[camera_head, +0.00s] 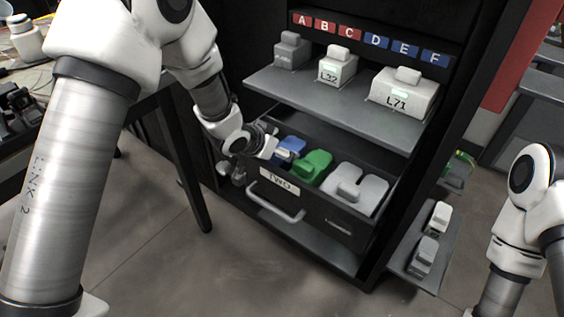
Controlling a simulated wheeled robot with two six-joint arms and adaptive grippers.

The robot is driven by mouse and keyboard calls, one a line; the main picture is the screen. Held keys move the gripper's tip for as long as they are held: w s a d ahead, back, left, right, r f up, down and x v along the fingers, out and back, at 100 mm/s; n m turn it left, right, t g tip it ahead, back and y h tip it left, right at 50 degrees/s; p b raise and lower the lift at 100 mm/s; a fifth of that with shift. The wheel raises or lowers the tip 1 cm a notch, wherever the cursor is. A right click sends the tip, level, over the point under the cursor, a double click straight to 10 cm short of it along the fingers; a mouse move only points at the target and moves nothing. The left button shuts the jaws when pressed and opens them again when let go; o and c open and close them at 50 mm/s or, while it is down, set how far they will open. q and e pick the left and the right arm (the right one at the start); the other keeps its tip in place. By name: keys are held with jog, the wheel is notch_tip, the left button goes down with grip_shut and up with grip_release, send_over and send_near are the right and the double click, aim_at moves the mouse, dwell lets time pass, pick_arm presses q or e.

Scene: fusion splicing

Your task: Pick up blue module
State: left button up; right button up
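The blue module (288,149) sits in the open drawer labelled "TWO" (327,219), at its left end. My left gripper (267,149) reaches down to the drawer's left side, right beside the blue module. Its fingertips are small and partly hidden, so I cannot tell whether they are open or shut, or touching the module. A green module (313,167) lies just right of the blue one. My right arm stands at the right edge, and its gripper is out of view.
Grey-white modules (360,188) fill the drawer's right part. The shelf (290,90) above carries several white modules, including "L32" (337,65) and "L71" (403,92), and overhangs the drawer's back. A low side shelf (407,255) holds white modules. The drawer handle (275,208) sticks out frontward.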

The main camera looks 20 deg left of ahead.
pick_arm(q)
jog(key=shift+x, duration=0.95)
jog(key=shift+s+r, duration=0.1)
jog(key=shift+c, duration=0.6)
jog(key=c, duration=1.3)
